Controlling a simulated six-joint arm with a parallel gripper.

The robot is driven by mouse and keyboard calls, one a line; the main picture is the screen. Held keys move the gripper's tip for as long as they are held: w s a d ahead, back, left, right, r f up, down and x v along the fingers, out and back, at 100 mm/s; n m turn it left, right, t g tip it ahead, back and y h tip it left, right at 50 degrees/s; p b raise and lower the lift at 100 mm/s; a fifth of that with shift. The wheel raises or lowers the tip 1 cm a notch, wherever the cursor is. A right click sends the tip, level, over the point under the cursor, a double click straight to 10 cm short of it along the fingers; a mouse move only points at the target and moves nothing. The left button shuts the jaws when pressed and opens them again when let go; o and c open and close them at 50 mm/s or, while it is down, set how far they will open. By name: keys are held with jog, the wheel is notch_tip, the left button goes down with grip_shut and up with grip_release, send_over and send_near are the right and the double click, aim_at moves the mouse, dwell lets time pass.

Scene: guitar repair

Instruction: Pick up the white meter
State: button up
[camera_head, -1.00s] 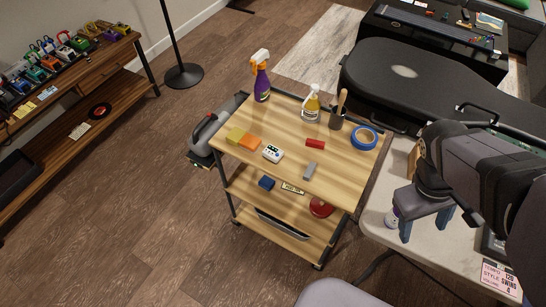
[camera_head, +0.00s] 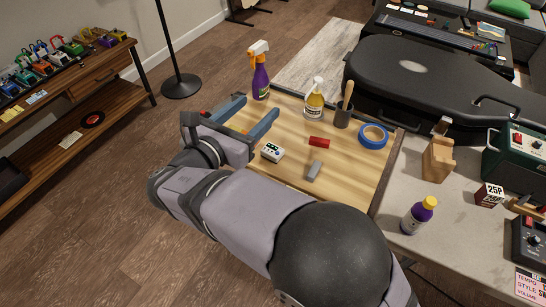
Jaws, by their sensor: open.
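The white meter (camera_head: 272,152) lies on the top shelf of the wooden cart (camera_head: 359,179). It is a small white box with a dark display on its upper face. My gripper (camera_head: 258,113) is open over the left part of the cart top, with its two blue-grey fingers pointing up and to the right in the picture. The meter is just below and right of the nearer finger in the picture, outside the gap between the fingers. I cannot tell how high the fingers are above the shelf. The gripper mostly hides the orange and yellow blocks.
A red block (camera_head: 319,143) and a grey block (camera_head: 314,170) lie right of the meter. Behind stand a purple spray bottle (camera_head: 260,77), a clear spray bottle (camera_head: 314,106), a dark cup (camera_head: 343,116) and blue tape (camera_head: 373,136). A guitar case (camera_head: 440,85) lies behind right.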

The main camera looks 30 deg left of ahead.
send_near(268, 156)
jog(key=w, duration=0.5)
jog(key=shift+f, duration=0.15)
jog(key=shift+w+f+p, duration=0.2)
jog(key=shift+w+p, duration=0.1)
jog(key=shift+w, duration=0.9)
jog(key=shift+w+f+p, duration=0.25)
jog(key=shift+w+p, duration=0.05)
jog(key=shift+w, duration=0.9)
jog(key=shift+w+f+p, duration=0.2)
jog(key=shift+w+p, duration=0.1)
jog(key=shift+w, duration=0.9)
